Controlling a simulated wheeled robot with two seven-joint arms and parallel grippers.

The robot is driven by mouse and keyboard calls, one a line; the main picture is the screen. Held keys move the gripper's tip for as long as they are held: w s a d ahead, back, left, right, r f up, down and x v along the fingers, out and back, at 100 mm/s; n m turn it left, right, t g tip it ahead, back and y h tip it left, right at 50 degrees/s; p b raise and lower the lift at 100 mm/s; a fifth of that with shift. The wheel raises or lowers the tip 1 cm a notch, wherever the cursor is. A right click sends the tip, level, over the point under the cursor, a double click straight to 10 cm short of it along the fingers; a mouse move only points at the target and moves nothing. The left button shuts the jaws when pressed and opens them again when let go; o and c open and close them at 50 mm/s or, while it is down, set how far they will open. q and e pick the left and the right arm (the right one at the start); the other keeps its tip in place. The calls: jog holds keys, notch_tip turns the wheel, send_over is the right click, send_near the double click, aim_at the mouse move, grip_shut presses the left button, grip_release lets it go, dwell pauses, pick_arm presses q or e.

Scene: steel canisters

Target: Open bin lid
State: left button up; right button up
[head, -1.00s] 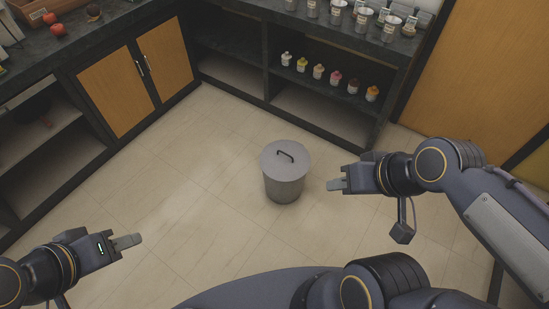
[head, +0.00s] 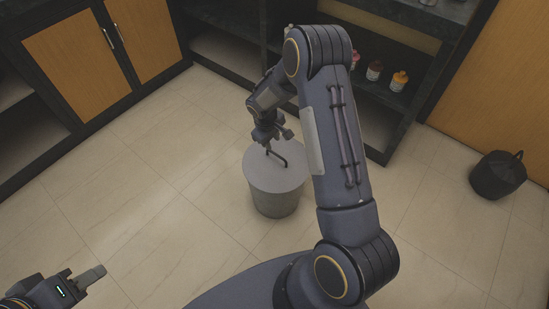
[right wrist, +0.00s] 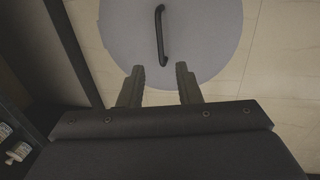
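The grey cylindrical bin (head: 275,197) stands upright on the tiled floor with its round lid (head: 262,172) on top. The lid's dark bar handle (head: 277,157) also shows in the right wrist view (right wrist: 159,35). My right gripper (head: 276,140) is over the lid close to the handle; its fingers (right wrist: 160,85) are apart, with nothing between them, and the handle lies beyond their tips. My left gripper (head: 95,275) is low at the left, away from the bin; whether its fingers are apart is unclear.
Dark cabinets with wooden doors (head: 75,60) stand at the left. A shelf unit with several small bottles (head: 399,80) stands behind the bin. A dark round container (head: 498,175) is on the floor at the right. The floor left of the bin is clear.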

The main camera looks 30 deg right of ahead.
aim_at(276, 154)
jog(key=f, duration=0.2)
jog(key=d+f+b, duration=0.1)
jog(key=f, duration=0.2)
jog(key=f+b, duration=0.1)
jog(key=f, duration=0.1)
jog(key=shift+w+d+f, duration=0.2)
jog(key=shift+w+f, duration=0.1)
jog(key=shift+f, duration=0.1)
jog(key=shift+c, duration=0.4)
grip_shut()
